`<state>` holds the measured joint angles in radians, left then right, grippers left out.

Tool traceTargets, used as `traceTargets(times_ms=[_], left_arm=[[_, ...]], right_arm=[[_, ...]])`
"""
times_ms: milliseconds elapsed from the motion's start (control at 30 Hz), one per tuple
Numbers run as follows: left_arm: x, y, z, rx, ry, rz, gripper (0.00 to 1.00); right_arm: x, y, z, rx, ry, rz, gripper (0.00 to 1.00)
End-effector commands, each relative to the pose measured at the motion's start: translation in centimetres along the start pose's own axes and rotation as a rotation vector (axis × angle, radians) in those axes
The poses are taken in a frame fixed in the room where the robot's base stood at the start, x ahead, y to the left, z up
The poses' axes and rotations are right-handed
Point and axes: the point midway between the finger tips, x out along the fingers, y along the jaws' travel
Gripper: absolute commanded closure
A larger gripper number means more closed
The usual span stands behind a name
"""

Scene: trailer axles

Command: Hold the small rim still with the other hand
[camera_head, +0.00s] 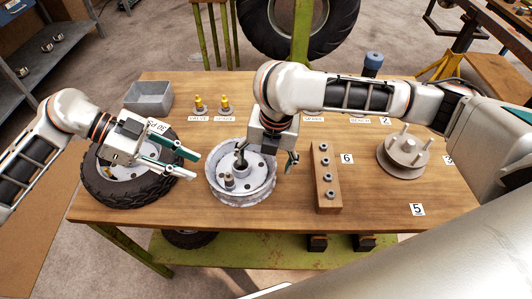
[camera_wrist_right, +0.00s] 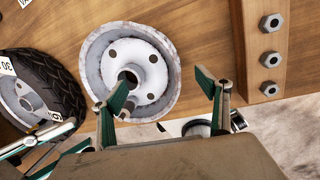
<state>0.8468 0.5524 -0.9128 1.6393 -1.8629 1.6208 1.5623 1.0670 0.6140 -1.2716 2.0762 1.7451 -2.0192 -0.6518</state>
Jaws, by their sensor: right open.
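The small rim (camera_head: 240,198) is a pale, worn metal wheel lying flat on the table; it also shows in the right wrist view (camera_wrist_right: 160,85). My right gripper (camera_head: 266,163) points down over the rim's right side and is open. In the right wrist view its open fingers (camera_wrist_right: 162,98) appear on either side of the rim's wall, one over the hub area and one outside. Contact cannot be told. My left gripper (camera_head: 194,165) is open and empty, left of the rim and above the tyred wheel (camera_head: 105,190). A small fitting (camera_head: 229,181) shows inside the rim.
A wooden block with several nuts (camera_head: 327,180) stands right of the rim. A studded hub (camera_head: 404,150) sits further right. A grey bin (camera_head: 149,97) and yellow-topped valves (camera_head: 225,103) are at the back. The table front (camera_head: 285,212) is clear.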

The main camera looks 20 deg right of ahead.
Motion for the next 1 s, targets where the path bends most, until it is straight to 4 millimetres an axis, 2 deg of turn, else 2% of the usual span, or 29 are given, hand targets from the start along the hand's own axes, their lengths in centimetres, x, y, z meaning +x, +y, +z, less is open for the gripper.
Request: traceTargets(times_ms=[100, 300, 667, 767, 900, 933, 1000], left_arm=[[0.0, 0.0, 0.0, 0.000, 0.000, 0.000, 0.72], [0.0, 0.0, 0.0, 0.000, 0.000, 0.000, 0.72], [0.0, 0.0, 0.0, 0.000, 0.000, 0.000, 0.72], [0.0, 0.0, 0.0, 0.000, 0.000, 0.000, 0.72], [0.0, 0.0, 0.0, 0.000, 0.000, 0.000, 0.72], [0.0, 0.0, 0.0, 0.000, 0.000, 0.000, 0.72], [0.0, 0.0, 0.0, 0.000, 0.000, 0.000, 0.72]], right_arm=[[1.8, 0.0, -0.1, 0.002, 0.004, -0.001, 0.25], [3.7, 0.0, 0.0, 0.003, 0.002, 0.001, 0.25], [4.2, 0.1, 0.0, 0.002, 0.000, 0.002, 0.25], [4.2, 0.1, 0.0, 0.002, 0.000, 0.002, 0.48], [4.2, 0.0, 0.1, 0.002, -0.001, 0.002, 0.85], [4.2, 0.0, 0.1, 0.002, -0.001, 0.002, 0.47], [4.2, 0.0, 0.1, 0.002, -0.001, 0.001, 0.65]])
